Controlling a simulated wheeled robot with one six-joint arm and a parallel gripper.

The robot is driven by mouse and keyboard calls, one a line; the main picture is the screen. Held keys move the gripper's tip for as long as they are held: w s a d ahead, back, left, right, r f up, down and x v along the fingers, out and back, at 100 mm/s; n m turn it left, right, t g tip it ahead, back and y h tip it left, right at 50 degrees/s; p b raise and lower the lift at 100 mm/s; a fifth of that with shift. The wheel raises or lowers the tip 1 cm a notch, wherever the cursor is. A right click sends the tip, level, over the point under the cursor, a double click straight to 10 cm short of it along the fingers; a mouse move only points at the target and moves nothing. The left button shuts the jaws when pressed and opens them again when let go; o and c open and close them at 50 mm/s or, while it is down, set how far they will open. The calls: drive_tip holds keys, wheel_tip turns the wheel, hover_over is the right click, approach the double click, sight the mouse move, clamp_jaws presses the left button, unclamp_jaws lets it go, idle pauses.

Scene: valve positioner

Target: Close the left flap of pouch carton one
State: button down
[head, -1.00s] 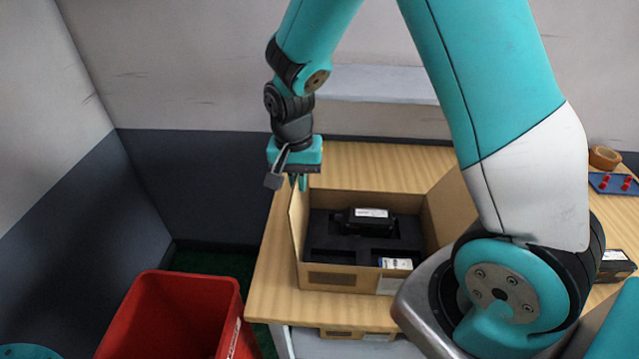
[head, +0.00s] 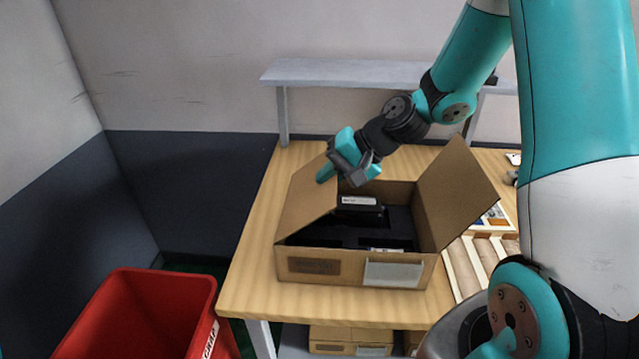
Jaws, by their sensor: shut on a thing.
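The pouch carton (head: 308,264) is an open brown cardboard box on the wooden table. Its left flap (head: 306,203) leans inward over the left part of the opening. Its right flap (head: 458,195) stands up and tilts outward. Inside, a black device with a white label (head: 359,203) sits in dark foam (head: 398,225). My gripper (head: 336,178) is tilted at the back end of the left flap. It is shut on the flap's edge, though the fingertips are partly hidden.
A red bin (head: 135,315) stands on the floor at left. A grey shelf (head: 350,73) runs along the wall behind. A wooden tray (head: 485,225) lies right of the carton, and other cartons (head: 350,340) sit below the table. The table's left strip is clear.

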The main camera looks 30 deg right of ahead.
drive_tip(key=shift+g, duration=0.3)
drive_tip(key=f, duration=0.2)
drive_tip(key=s+d+f+b, duration=0.1)
drive_tip(key=f, duration=0.1)
drive_tip(key=s+f+b, duration=0.1)
drive_tip(key=f, duration=0.1)
drive_tip(key=shift+d+f, duration=0.1)
drive_tip(key=shift+d, duration=0.3)
drive_tip(key=shift+f+b, duration=0.7)
drive_tip(key=shift+f, duration=0.4)
drive_tip(key=shift+s+f, duration=0.1)
drive_tip(key=c, duration=1.2)
unclamp_jaws()
drive_tip(key=shift+c, duration=0.7)
drive_tip(key=shift+d+r, duration=0.35)
drive_tip(key=shift+r, duration=0.1)
drive_tip(key=v, duration=1.7)
drive_tip(key=shift+a+p, duration=0.2)
drive_tip(key=shift+p, duration=0.15)
